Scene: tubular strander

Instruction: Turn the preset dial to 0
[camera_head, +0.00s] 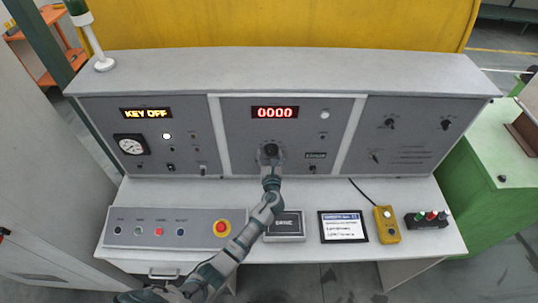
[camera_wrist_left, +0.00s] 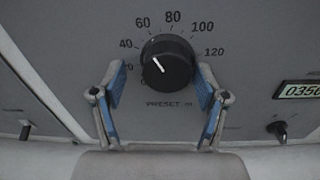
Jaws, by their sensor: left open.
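The preset dial (camera_wrist_left: 168,62) is a round black knob with a white pointer line, on the grey centre panel. Its pointer is tilted to the upper left, roughly toward the 40 mark. Printed numbers from about 20 to 120 arc over it, and "PRESET" is printed below. The dial also shows in the head view (camera_head: 270,149). My left gripper (camera_wrist_left: 160,78) is open, with one blue-padded finger to each side of the dial's lower part. Gaps show between fingers and knob. The left finger partly hides the low end of the scale. My right gripper is out of view.
A red "0000" display (camera_head: 275,112) sits above the dial. A counter window (camera_wrist_left: 300,90) and a small switch (camera_wrist_left: 278,130) are to the right. On the desk are a button panel with a red stop button (camera_head: 222,227), a tablet (camera_head: 343,227) and a yellow pendant (camera_head: 386,224).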

